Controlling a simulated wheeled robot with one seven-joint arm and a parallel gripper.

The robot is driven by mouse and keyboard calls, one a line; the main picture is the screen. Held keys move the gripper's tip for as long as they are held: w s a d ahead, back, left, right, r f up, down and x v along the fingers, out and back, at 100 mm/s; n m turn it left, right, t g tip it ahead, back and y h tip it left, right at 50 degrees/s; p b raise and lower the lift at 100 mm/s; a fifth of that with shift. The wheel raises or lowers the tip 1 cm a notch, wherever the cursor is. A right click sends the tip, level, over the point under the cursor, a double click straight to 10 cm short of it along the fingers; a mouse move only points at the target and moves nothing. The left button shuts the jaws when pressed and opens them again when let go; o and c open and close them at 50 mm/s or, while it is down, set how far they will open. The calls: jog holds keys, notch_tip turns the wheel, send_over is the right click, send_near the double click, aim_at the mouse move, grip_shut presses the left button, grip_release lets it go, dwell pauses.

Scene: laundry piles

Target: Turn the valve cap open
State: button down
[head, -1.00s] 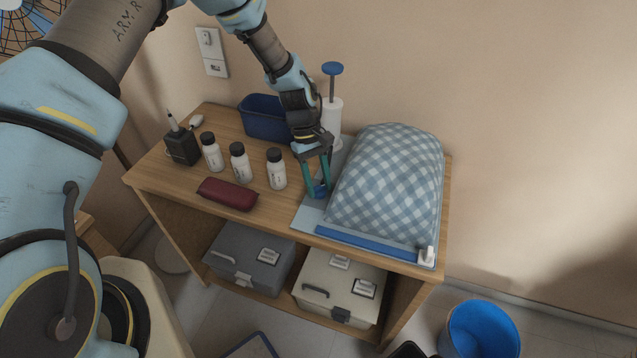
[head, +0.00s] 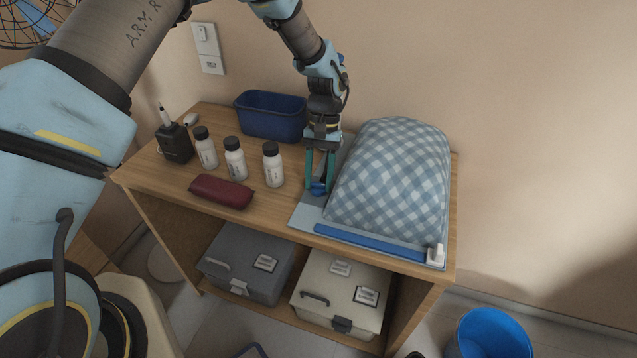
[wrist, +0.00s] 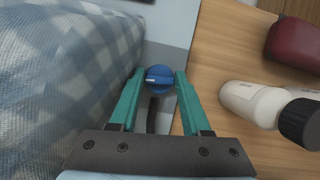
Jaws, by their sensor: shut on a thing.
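The valve cap (wrist: 159,76) is a small round blue knob with a pale line across its ridge. In the head view the blue cap (head: 319,188) sits at the left edge of the bag, over the grey-blue mat. My gripper (head: 320,182) points down at it, and its two green fingers are closed on the cap's sides. In the wrist view my gripper (wrist: 160,75) has one fingertip on each side of the cap. The blue-and-white checked bag (head: 392,180) bulges beside the fingers. A dark strip shows between the fingers below the cap.
White bottles with black caps (head: 273,165) stand left of my gripper. A dark red case (head: 222,191) lies in front of them. A blue bin (head: 270,115) and a black holder (head: 175,143) stand farther back. A blue bar with a white clip (head: 436,254) edges the mat.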

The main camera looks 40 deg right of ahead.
jog(key=shift+m+t, duration=0.3)
jog(key=shift+m, duration=0.3)
jog(key=shift+b, duration=0.3)
jog(key=shift+c, duration=1.8)
grip_release()
jog(key=shift+r, duration=0.1)
jog(key=b+v, duration=0.3)
jog(key=v, duration=0.7)
jog(key=shift+d+r, duration=0.2)
jog(key=shift+r, duration=0.1)
jog(key=shift+w, duration=0.1)
